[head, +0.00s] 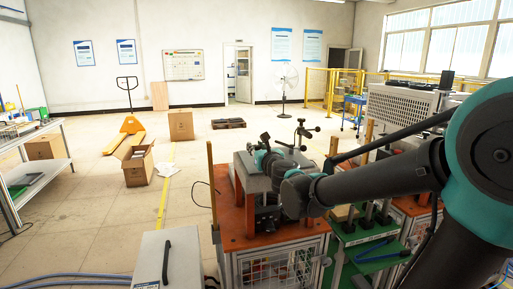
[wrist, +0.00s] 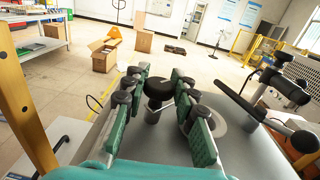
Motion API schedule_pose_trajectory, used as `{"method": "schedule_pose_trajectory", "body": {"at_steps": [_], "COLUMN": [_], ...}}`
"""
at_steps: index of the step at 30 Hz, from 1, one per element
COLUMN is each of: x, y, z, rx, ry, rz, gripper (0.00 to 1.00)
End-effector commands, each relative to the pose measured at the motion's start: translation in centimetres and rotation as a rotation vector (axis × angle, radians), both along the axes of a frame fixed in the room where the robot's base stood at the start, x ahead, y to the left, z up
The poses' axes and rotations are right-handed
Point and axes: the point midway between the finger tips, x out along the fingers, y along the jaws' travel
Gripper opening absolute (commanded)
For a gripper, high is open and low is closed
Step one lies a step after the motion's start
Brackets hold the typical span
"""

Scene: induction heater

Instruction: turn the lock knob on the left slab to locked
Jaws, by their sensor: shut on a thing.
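The lock knob (wrist: 158,88) is black and stands on a short grey post on the left slab. The slab (wrist: 88,146) is flat and grey; in the head view it (head: 252,181) rests on an orange stand. My gripper (wrist: 160,78) has its two green fingers with black rollers on either side of the knob, shut on it. In the head view my gripper (head: 263,153) is small over the slab, and the knob is hidden there behind my arm. I cannot read the knob's locked or unlocked mark.
A black lever handle (wrist: 240,100) on a clamp stands right of my gripper on the slab. An orange upright post (wrist: 28,118) rises at the left. A grey box with a black handle (head: 166,262) stands in front. Open floor with cartons (head: 137,166) lies behind.

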Motion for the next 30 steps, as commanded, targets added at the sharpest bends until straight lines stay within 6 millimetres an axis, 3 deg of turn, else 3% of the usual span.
{"method": "schedule_pose_trajectory", "body": {"at_steps": [18, 30], "x": [0.07, 0.11], "y": [0.39, 0.15], "z": [0.02, 0.04], "rx": [0.0, 0.0], "ry": [0.0, 0.0], "rz": [-0.549, -0.788], "gripper": [0.0, 0.0]}}
